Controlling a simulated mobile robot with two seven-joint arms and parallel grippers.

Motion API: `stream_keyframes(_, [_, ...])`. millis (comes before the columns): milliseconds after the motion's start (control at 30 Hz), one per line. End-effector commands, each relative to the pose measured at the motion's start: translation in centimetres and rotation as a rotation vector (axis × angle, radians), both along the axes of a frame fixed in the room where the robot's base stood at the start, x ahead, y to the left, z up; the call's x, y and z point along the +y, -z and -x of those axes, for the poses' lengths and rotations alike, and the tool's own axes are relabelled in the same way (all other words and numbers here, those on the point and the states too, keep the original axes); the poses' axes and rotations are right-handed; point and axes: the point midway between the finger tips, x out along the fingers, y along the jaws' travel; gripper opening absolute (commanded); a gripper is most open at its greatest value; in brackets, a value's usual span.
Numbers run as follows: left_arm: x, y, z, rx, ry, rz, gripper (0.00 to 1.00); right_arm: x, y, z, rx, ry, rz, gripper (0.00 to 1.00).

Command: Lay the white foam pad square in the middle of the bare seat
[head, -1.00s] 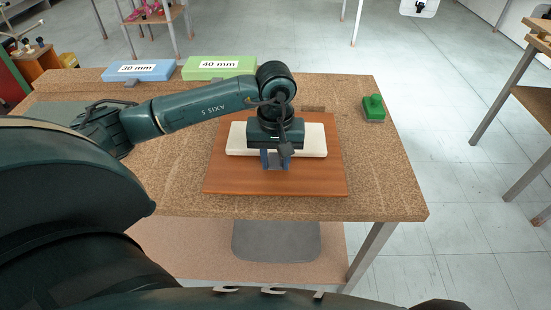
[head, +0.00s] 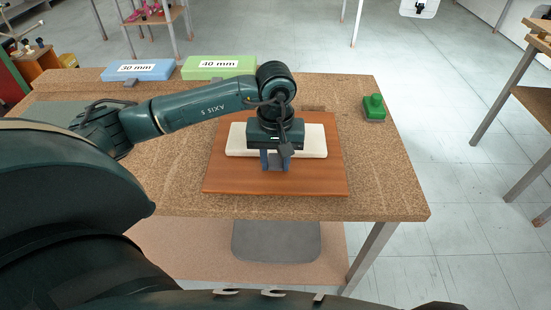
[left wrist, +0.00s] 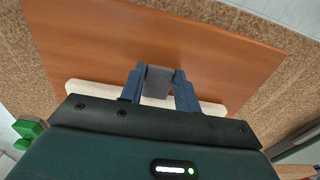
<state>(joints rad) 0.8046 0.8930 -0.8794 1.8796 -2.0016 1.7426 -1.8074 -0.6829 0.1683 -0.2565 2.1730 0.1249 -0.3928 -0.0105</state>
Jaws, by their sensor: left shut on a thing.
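The white foam pad (head: 314,141) is a flat cream-white block over the back and middle part of the bare brown seat (head: 310,178). More bare seat shows in front of the pad than behind it. Its long sides run about parallel to the seat's front edge. My left gripper (head: 277,164) is over the pad and hides its middle. In the left wrist view its blue fingers (left wrist: 158,86) are shut on a small grey tab (left wrist: 157,80) at the pad's edge; the pad (left wrist: 95,90) shows partly behind them. I cannot tell whether the pad rests fully on the seat. My right gripper is not in view.
The seat lies on a speckled brown workbench (head: 385,190). A blue block marked 30 mm (head: 160,75) and a green block marked 40 mm (head: 240,73) stand at the back left. A green object (head: 373,107) stands at the right. The bench's front right is clear.

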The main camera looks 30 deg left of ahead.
Motion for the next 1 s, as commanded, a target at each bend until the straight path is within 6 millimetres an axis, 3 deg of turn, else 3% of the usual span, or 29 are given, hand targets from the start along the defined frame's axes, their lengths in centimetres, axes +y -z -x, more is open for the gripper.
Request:
stream_keyframes(367, [0.01, 0.13, -0.01, 0.0, 0.0, 0.0, 0.09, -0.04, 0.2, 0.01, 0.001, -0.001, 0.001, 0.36])
stream_keyframes(400, [0.01, 0.13, -0.01, 0.0, 0.0, 0.0, 0.35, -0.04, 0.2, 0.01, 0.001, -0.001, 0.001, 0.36])
stream_keyframes(667, [0.01, 0.14, -0.01, 0.0, 0.0, 0.0, 0.56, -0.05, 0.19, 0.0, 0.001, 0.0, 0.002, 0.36])
stream_keyframes(1000, [0.0, 0.16, 0.01, 0.0, 0.0, 0.0, 0.61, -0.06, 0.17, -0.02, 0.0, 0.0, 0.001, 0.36])
